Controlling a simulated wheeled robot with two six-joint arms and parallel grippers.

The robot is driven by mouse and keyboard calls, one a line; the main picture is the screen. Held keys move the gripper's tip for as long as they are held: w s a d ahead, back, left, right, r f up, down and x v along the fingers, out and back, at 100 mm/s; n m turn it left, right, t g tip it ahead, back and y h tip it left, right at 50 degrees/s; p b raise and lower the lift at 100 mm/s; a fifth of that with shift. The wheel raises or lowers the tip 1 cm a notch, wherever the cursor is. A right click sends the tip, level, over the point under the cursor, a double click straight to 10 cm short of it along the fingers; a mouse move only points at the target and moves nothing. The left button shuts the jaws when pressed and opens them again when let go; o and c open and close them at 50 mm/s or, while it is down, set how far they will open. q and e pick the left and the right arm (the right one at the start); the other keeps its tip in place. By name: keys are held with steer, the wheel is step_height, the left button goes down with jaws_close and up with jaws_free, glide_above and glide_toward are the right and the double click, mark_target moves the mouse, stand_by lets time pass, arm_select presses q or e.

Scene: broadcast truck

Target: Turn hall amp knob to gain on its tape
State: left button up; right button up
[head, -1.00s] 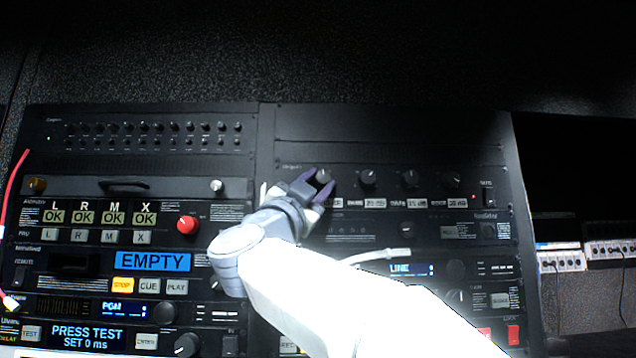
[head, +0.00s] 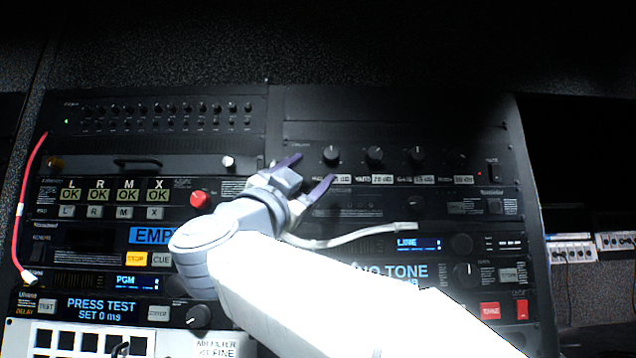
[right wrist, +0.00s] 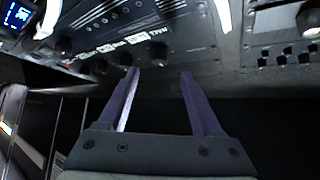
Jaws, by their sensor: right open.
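The amp panel (head: 395,135) is a dark unit at the upper right of the rack, with a row of black knobs above white tape labels (head: 382,180). The leftmost knob (head: 331,155) appears to be the hall one; its tape is partly covered by a finger and its pointer is too small to read. My right gripper (head: 315,169) is open and empty, just left of and below that knob. In the right wrist view a dark knob (right wrist: 158,50) shows just beyond the gap between the open fingers (right wrist: 160,73). My left gripper is out of view.
A white cable (head: 350,241) hangs below my gripper. A red cable (head: 24,200) hangs at the far left. Open space lies in front of the amp's right side.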

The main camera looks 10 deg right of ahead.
steer(key=shift+b+v, duration=0.5)
steer(key=shift+v, duration=0.95)
